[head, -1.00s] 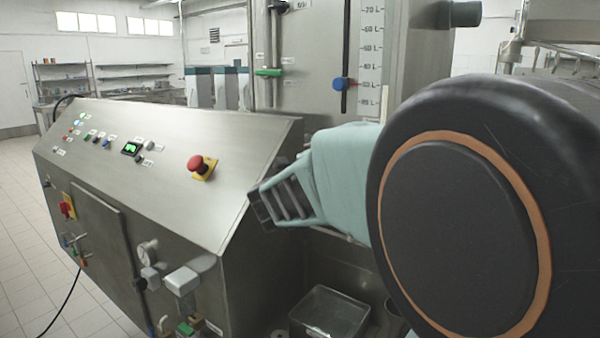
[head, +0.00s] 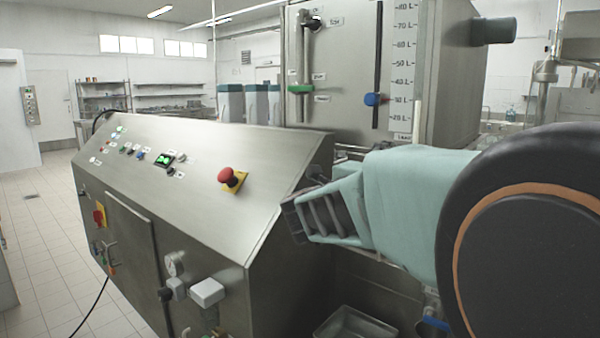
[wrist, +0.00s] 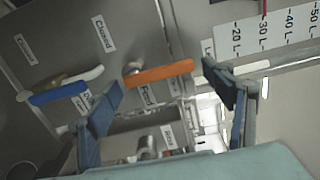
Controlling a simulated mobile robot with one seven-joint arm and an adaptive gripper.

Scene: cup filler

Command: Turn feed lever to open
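An orange lever (wrist: 158,73) with a metal hub at its left end shows in the wrist view, beside a label reading "Feed" (wrist: 148,93). It lies nearly crosswise in the picture. My gripper (wrist: 165,78) is open, one finger on each side of the picture, with the orange lever between them in the view. I see no clear contact; the depth gap is hard to judge. In the head view my gripper (head: 292,218) is beside the console's right edge, and the orange lever is hidden there.
A blue-handled lever (wrist: 58,93) is left of the orange one. A label reading "Closed" (wrist: 103,32) is above. In the head view the sloped console (head: 200,170) with a red button (head: 229,176) stands close left of my gripper. A metal bin (head: 355,326) is below.

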